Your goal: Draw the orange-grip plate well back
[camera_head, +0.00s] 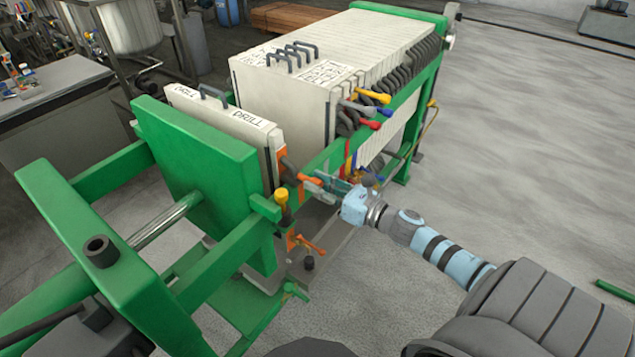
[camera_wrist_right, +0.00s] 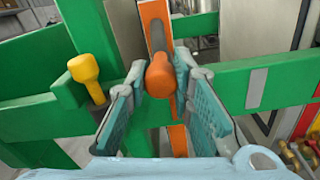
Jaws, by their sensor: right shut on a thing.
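The orange-grip plate (camera_head: 218,120) is pale, marked DRILL and has a grey top handle. It stands upright beside the thick green plate (camera_head: 190,160), with a gap between it and the pack of pale plates (camera_head: 280,95). Its orange grip (camera_head: 308,180) sticks out at the side rail and also shows in the right wrist view (camera_wrist_right: 160,75). My right gripper (camera_head: 325,183) reaches in from the right, its teal-padded fingers (camera_wrist_right: 152,95) on either side of the grip, shut on it. My left gripper is not in view.
A yellow knob (camera_head: 281,197) and a lower orange handle (camera_head: 310,245) are close to my right gripper.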

